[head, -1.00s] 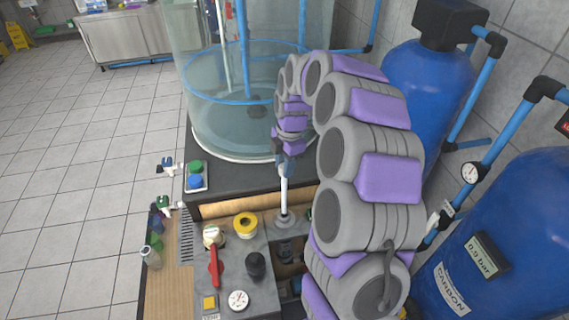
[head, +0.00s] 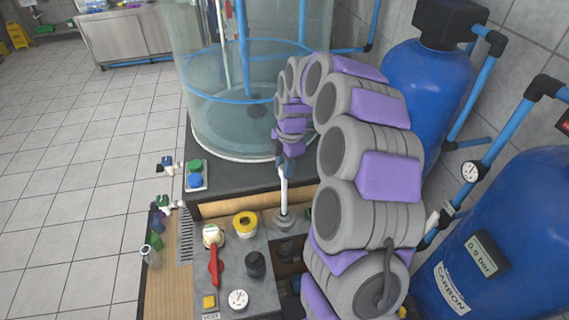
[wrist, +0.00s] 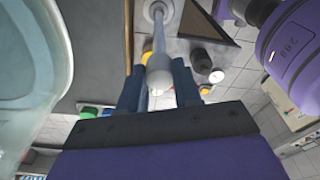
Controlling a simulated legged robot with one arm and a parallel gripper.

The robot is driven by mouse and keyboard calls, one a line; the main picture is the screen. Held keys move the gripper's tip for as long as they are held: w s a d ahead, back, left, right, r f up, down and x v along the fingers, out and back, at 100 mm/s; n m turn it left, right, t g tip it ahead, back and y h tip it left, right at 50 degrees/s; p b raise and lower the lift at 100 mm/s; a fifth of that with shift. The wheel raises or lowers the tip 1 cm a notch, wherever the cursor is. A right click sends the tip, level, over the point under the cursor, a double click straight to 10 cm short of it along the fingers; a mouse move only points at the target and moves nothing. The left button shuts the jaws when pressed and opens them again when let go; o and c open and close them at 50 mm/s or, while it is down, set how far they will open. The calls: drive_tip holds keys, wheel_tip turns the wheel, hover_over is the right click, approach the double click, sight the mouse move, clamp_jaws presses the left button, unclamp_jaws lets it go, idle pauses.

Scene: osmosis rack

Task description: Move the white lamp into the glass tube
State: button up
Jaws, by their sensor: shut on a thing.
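The white lamp (head: 284,192) is a thin white rod, standing about upright in the head view. My gripper (head: 286,163) is shut on its upper end. In the wrist view the lamp's bulbous white end (wrist: 159,72) sits between the two blue fingers of my gripper (wrist: 158,88). The lamp's lower end meets a round grey fitting (head: 283,221) on the panel, which also shows as a pale ring (wrist: 158,11) in the wrist view. I cannot tell how deep the lamp's end is in it. The glass tube is not clearly visible.
A large clear water tank (head: 235,125) stands just behind the lamp. The grey panel carries a red valve handle (head: 214,266), a yellow-topped fitting (head: 245,225), a black knob (head: 255,263) and a gauge (head: 238,299). Blue carbon tanks (head: 510,245) stand at right.

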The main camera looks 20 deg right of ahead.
drive_tip(key=shift+f+b, duration=0.4)
drive_tip(key=shift+f, duration=1.3)
drive_tip(key=shift+f, duration=0.1)
drive_tip(key=b, duration=0.2)
hover_over(283, 213)
drive_tip(key=shift+w+d+f, duration=0.1)
drive_tip(key=shift+d+f, duration=0.05)
drive_tip(key=shift+f, duration=0.95)
drive_tip(key=shift+w+d+f, duration=0.1)
drive_tip(key=shift+d+f, duration=0.05)
drive_tip(key=shift+f, duration=0.95)
drive_tip(key=shift+w+d+f, duration=0.1)
drive_tip(key=shift+d+f, duration=0.05)
drive_tip(key=shift+f, duration=0.95)
drive_tip(key=shift+f, duration=0.1)
drive_tip(key=shift+f+b, duration=0.85)
drive_tip(key=shift+f, duration=2.6)
drive_tip(key=shift+f, duration=0.3)
drive_tip(key=shift+f, duration=0.35)
drive_tip(key=shift+f+b, duration=0.4)
drive_tip(key=shift+f, duration=0.3)
